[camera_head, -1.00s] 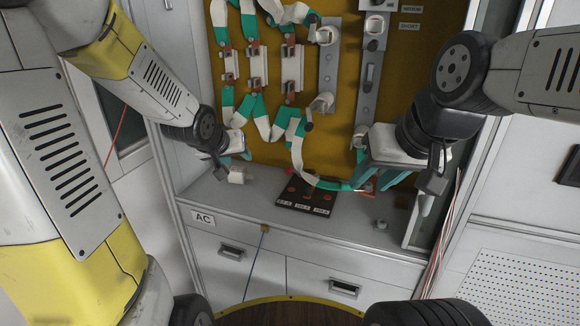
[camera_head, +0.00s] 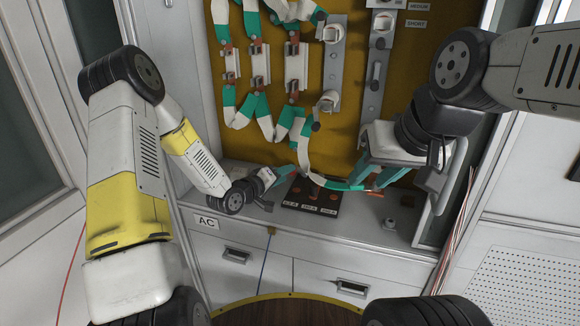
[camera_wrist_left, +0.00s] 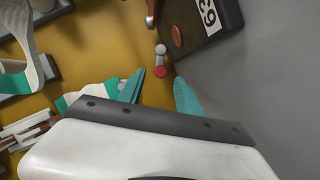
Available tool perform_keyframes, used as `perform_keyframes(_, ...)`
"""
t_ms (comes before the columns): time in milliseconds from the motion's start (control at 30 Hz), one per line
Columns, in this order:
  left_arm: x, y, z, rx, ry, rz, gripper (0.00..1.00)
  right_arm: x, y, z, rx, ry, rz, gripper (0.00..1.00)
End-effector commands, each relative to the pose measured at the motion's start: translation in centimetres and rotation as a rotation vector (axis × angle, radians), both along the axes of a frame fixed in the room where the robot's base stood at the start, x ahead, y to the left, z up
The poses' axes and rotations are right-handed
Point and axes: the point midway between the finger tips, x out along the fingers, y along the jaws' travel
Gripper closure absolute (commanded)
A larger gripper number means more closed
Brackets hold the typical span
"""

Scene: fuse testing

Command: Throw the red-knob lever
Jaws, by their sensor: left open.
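The red knob (camera_wrist_left: 160,71) of the lever, on a short grey stem, shows in the left wrist view against the yellow board, beside a dark fuse box (camera_wrist_left: 215,25). My left gripper (camera_wrist_left: 160,76) is open, its teal fingers on either side of the knob's place in that picture; contact cannot be told. In the head view my left gripper (camera_head: 286,171) is low at the board, left of the box (camera_head: 312,196), and the knob cannot be made out. My right gripper (camera_head: 372,178) has its teal fingers apart near the end of a green-and-white lead (camera_head: 335,184).
The yellow board (camera_head: 345,120) carries fuse holders (camera_head: 261,65), a metal switch strip (camera_head: 374,85) and looping green-and-white leads. The grey shelf (camera_head: 345,220) below has a small grey knob (camera_head: 390,225). Drawers (camera_head: 237,255) are under it. Clear shelf lies in front of the box.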

Motion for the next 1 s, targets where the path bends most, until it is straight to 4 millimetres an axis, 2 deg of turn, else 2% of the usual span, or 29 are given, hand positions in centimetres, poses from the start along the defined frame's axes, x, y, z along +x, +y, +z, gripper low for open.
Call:
perform_keyframes(233, 2.3, -1.8, -0.7, 0.001, 0.001, 0.000, 0.58, 0.0, 0.0, 0.0, 0.000, 0.000, 0.000, 0.62)
perform_keyframes(567, 2.7, -2.1, -0.8, 0.001, 0.002, 0.000, 0.58, 0.0, 0.0, 0.0, 0.000, 0.000, 0.000, 0.62)
perform_keyframes(800, 2.7, -2.1, -0.8, 0.002, 0.001, 0.000, 1.00, 0.0, 0.0, 0.0, 0.000, 0.000, 0.000, 0.62)
perform_keyframes(1000, 2.7, -2.1, -0.8, 0.004, 0.001, 0.000, 1.00, 0.0, 0.0, 0.0, 0.000, 0.000, 0.000, 0.62)
